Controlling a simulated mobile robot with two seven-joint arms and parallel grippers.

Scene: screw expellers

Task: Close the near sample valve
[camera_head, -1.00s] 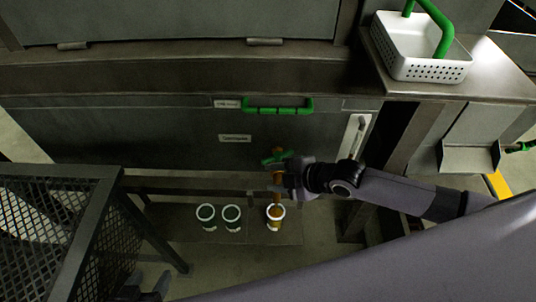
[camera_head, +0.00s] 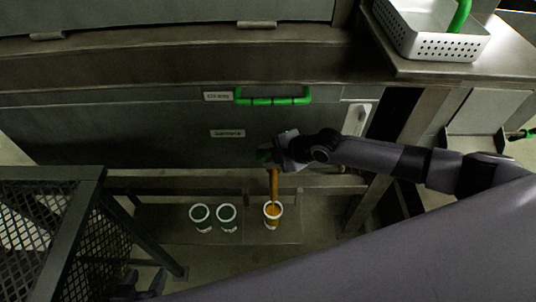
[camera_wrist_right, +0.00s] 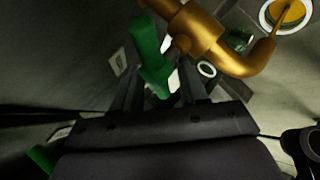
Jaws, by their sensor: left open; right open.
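The sample valve has a green handle (camera_wrist_right: 150,55) and a brass body (camera_wrist_right: 205,35) in the right wrist view. In the head view its green handle (camera_head: 264,155) shows just left of my right gripper (camera_head: 280,151), which hides much of the valve. A brown stream runs down from the valve into a white cup (camera_head: 272,222). My right gripper is open, and in the wrist view its fingers (camera_wrist_right: 162,92) lie on either side of the handle's lower end. I cannot tell whether they touch it. My left gripper (camera_head: 146,286) is open at the bottom left, dark and partly cut off.
Two more white cups (camera_head: 200,226) with dark green contents stand left on the low shelf (camera_head: 162,232). A mesh guard (camera_head: 45,222) stands left. A green bar handle (camera_head: 272,101) is on the panel above. A white basket (camera_head: 425,46) sits on the right ledge.

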